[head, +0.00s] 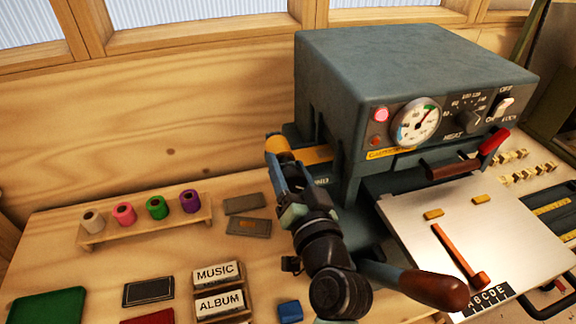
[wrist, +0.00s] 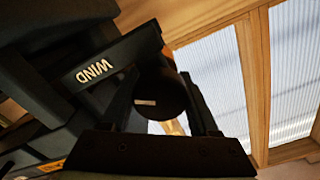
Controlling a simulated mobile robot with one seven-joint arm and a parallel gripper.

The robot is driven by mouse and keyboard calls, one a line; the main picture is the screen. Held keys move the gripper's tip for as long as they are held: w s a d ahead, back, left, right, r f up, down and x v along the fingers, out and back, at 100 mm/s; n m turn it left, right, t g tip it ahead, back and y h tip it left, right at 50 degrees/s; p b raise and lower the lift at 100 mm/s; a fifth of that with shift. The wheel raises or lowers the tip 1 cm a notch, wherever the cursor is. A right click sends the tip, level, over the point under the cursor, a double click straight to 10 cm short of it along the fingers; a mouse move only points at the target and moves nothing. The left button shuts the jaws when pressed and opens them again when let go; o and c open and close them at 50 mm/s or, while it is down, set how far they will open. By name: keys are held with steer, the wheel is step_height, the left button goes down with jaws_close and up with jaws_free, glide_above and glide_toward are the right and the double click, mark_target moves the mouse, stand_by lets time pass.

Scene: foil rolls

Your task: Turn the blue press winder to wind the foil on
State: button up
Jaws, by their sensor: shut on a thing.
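The large blue-grey press (head: 410,62) stands at the right of the bench. A part of it lettered WIND (wrist: 97,70) shows in the wrist view. My gripper (head: 286,168) is at the press's left side, and its fingers (wrist: 160,95) show in the wrist view. They are shut on the winder's dark round knob (wrist: 158,100), beside the lettered part. An orange-yellow roll (head: 277,146) shows just beyond my gripper in the head view. My gripper hides much of the winder there, so its angle cannot be told.
A wooden rack (head: 145,230) holds white, pink, green and purple rolls. Stamped blocks MUSIC (head: 216,272) and ALBUM (head: 220,303) lie in front. A brown handle (head: 425,286) reaches forward from the press, near my arm. The pale press bed (head: 460,235) is at right. Windows line the back wall.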

steer(key=o, duration=1.4)
steer(key=shift+b+v, duration=1.65)
steer(key=shift+v, duration=4.85)
